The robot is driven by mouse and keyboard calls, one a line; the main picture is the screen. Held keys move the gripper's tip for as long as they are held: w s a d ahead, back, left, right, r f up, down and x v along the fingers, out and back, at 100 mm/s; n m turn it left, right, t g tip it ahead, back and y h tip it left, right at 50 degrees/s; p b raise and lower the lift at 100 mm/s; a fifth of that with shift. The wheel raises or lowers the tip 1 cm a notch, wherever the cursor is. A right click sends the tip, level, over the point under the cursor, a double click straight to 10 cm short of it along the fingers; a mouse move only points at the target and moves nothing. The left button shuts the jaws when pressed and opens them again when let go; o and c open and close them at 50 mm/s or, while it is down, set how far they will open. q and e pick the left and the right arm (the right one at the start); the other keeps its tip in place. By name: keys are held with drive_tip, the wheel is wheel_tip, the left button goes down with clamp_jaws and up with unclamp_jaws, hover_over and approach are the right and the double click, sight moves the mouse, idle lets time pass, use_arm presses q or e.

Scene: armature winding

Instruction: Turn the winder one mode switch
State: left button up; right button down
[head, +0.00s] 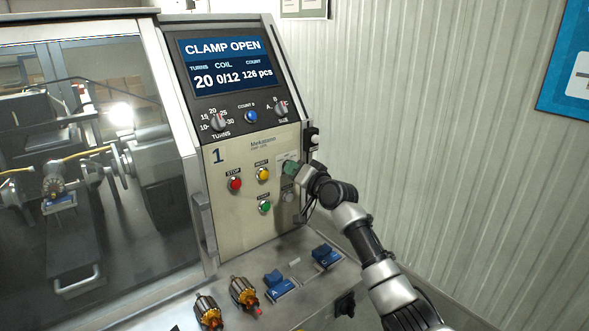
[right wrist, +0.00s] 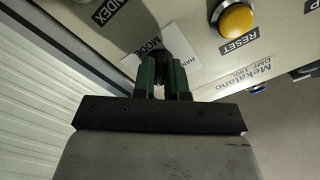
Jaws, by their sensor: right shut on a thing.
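Winder one's panel (head: 242,215) bears a big "1" and a screen (head: 224,64) reading CLAMP OPEN, 20 turns, coil 0/12. My right gripper (head: 289,168) is at the panel's right side, over the mode switch, and largely hides it there. In the right wrist view the dark mode switch knob (right wrist: 154,52) sits at the MODE label, between the green fingers of my right gripper (right wrist: 160,72), which are shut on it. The label is partly covered, and I cannot tell the knob's setting. My left gripper is not in view.
Near it are a yellow reset button (head: 263,174), a red stop button (head: 235,184) and a green button (head: 264,207). Below, a ledge holds two copper-wound armatures (head: 243,293) and blue blocks (head: 279,285). A door handle (head: 204,228) stands left. Free room lies right, before the ribbed wall.

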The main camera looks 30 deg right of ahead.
drive_tip(key=shift+m, duration=0.4)
drive_tip(key=c, duration=1.2)
unclamp_jaws()
drive_tip(key=shift+o, duration=0.2)
drive_tip(key=s+b, duration=0.3)
drive_tip(key=s, duration=0.7)
drive_tip(key=shift+s+d, duration=0.4)
drive_tip(key=shift+d, duration=0.05)
drive_tip(key=shift+f, duration=0.1)
